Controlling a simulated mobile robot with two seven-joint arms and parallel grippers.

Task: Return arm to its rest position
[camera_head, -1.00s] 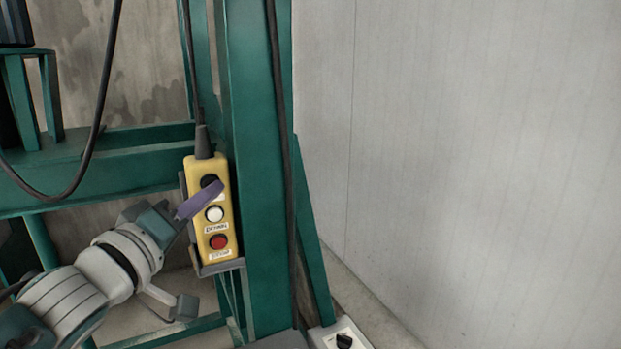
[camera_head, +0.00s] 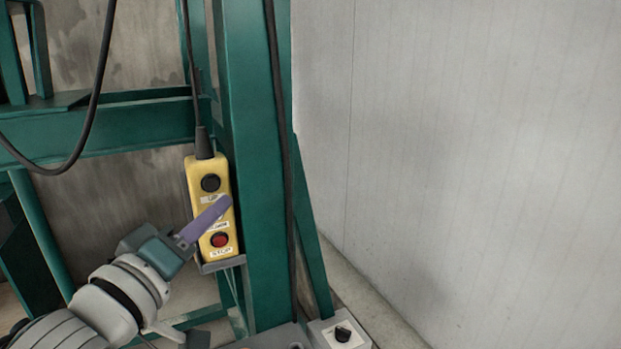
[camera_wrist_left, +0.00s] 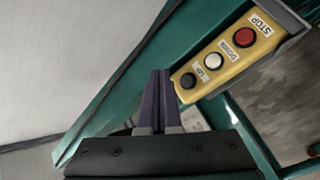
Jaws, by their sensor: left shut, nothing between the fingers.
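My left gripper (camera_head: 224,204) comes in from the lower left with its purple fingers closed together and nothing between them. In the head view it overlaps the yellow push-button box (camera_head: 194,172) and hides the white middle button. The black top button (camera_head: 210,183) and red STOP button (camera_head: 220,240) show. In the left wrist view, the closed fingers (camera_wrist_left: 158,84) lie beside the box (camera_wrist_left: 262,46), with the black button (camera_wrist_left: 188,81) nearest and the white button (camera_wrist_left: 214,61) in clear sight. I cannot tell whether the fingers touch the box. My right gripper is in neither view.
The box hangs on a cable beside a green steel post (camera_head: 256,130), with a green crossbeam (camera_head: 110,134) to the left. A black cable (camera_head: 101,90) loops at the left. A grey wall (camera_head: 460,150) fills the right. A white switch box (camera_head: 343,335) sits at the bottom.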

